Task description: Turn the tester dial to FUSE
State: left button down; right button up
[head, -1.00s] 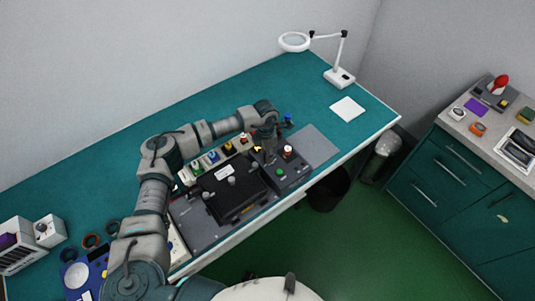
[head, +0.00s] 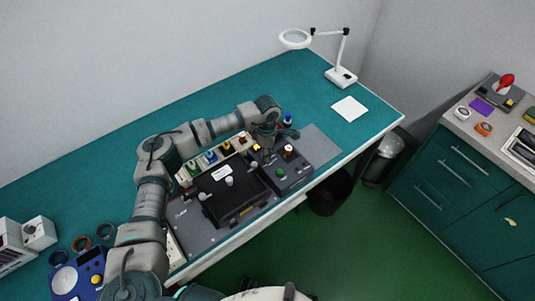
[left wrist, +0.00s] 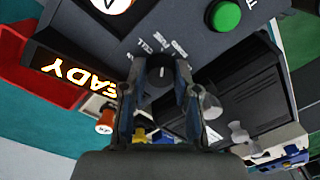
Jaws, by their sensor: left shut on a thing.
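A lit display (left wrist: 75,75) reads part of READY. My right gripper is not in view.
A black case (head: 230,195) with grey knobs lies left of the tester. A grey mat (head: 322,143) lies to its right. A magnifier lamp (head: 341,77) and a white pad (head: 349,109) stand farther back. The bench behind my arm is clear.

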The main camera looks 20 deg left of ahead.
pick_arm(q)
jog(key=shift+a, duration=0.1)
dwell(0.3)
jog(key=c, duration=0.9)
grip_release()
jog(key=shift+o, duration=0.2)
jog(key=shift+w+a, duration=0.1)
notch_tip(320, 180, up, 12)
jog(key=shift+w+f, duration=0.15)
jog(key=shift+w, duration=0.2)
